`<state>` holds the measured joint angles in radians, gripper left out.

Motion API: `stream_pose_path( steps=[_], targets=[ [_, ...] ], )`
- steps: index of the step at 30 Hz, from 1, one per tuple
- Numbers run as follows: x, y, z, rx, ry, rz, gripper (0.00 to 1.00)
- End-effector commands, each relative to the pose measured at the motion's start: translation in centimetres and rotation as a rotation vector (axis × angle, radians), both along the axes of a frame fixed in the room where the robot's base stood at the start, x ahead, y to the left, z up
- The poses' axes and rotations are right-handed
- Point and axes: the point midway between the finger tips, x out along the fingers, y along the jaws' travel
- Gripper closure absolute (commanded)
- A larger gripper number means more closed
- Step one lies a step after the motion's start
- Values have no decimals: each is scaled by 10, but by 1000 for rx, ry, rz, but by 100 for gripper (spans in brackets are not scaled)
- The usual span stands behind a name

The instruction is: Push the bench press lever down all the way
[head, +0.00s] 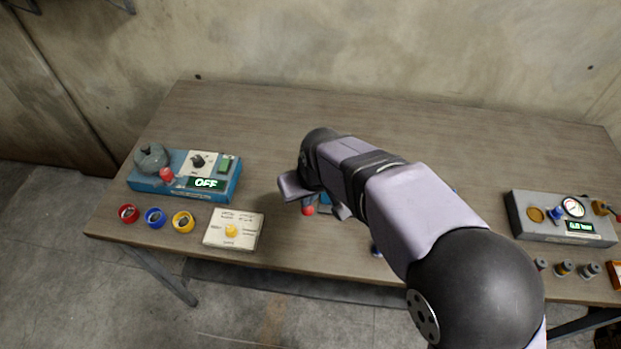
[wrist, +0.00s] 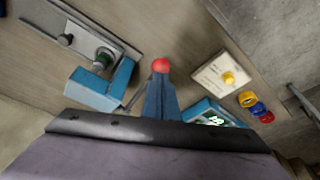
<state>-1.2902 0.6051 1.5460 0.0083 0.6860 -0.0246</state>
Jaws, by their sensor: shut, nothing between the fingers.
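The bench press lever (wrist: 161,97) is a blue bar ending in a red ball knob (wrist: 160,65), in the middle of the wrist view. The blue press frame (wrist: 97,88) stands to its left there. In the head view the red knob (head: 308,210) shows just below my gripper (head: 298,188); my arm hides most of the press. My gripper is shut and empty, and its wide edge (wrist: 158,130) crosses the lower wrist view, overlapping the lever's near end. I cannot tell whether it touches the lever, or how far down the lever is.
A blue box (head: 213,190) reading OFF stands at the left, with coloured rings (head: 155,217) in front. A white card with a yellow button (head: 232,231) lies left of the press. A grey gauge box (head: 562,219) stands at the right. The table's back (head: 330,110) is clear.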

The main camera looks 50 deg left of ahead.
Motion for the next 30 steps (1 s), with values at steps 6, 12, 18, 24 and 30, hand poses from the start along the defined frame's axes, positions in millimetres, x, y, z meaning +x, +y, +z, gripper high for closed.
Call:
stream_pose_path(
  steps=[6,12,18,24,30],
  targets=[
    [-1,-3,-6,-10,4,-1,100],
    [-1,-3,-8,-13,5,-2,100],
    [-1,-4,-12,-16,6,-2,100],
    [-2,-4,-12,-18,6,-2,100],
    [-2,-4,-9,-18,6,-2,100]
  ],
)
